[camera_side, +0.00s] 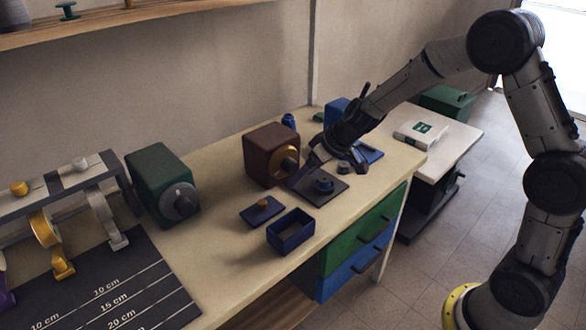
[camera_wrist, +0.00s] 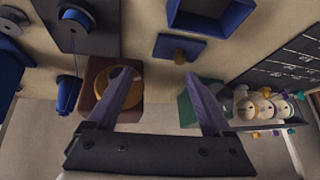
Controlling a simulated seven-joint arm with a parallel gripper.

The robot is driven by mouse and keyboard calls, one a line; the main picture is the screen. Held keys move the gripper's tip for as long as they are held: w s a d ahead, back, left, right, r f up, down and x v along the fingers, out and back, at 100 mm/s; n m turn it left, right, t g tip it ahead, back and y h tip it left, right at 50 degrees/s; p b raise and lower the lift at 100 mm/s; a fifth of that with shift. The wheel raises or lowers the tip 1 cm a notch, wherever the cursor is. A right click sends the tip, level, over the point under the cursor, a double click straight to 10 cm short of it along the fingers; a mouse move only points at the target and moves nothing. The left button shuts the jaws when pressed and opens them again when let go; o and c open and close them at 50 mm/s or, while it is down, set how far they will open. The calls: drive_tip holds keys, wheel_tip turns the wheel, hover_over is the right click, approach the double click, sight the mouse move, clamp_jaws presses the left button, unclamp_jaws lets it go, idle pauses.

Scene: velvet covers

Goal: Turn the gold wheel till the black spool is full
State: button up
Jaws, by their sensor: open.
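The gold wheel (camera_side: 288,160) is a ring on the face of a brown box (camera_side: 262,158); it also shows in the wrist view (camera_wrist: 113,86). A dark spool (camera_side: 324,183) with blue on it sits on a black plate (camera_side: 334,192); how full it is, I cannot tell. In the wrist view a thin blue thread runs from this spool (camera_wrist: 76,16) to a blue spool (camera_wrist: 67,92). My gripper (camera_wrist: 159,76) is open and empty, its purple fingers spread. One finger overlaps the gold wheel in the wrist view; contact cannot be told. In the side view it is beside the brown box.
A blue open box (camera_side: 291,232) and a blue lid with a gold knob (camera_side: 262,210) lie in front of the brown box. A green box with a grey dial (camera_side: 165,184) and a ribbon rack (camera_side: 60,190) stand to the left. A dark measuring mat (camera_side: 110,285) lies nearby.

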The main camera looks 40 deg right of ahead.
drive_tip(key=s+r+n+t+h, duration=0.2)
drive_tip(key=r+t+h, duration=0.15)
drive_tip(key=r, duration=0.25)
drive_tip(key=s+r+n+t+h, duration=0.2)
drive_tip(key=r+n+t+h, duration=0.1)
drive_tip(key=r+t, duration=0.25)
drive_tip(key=g, duration=0.1)
approach(293, 168)
drive_tip(key=x, duration=1)
clamp_jaws()
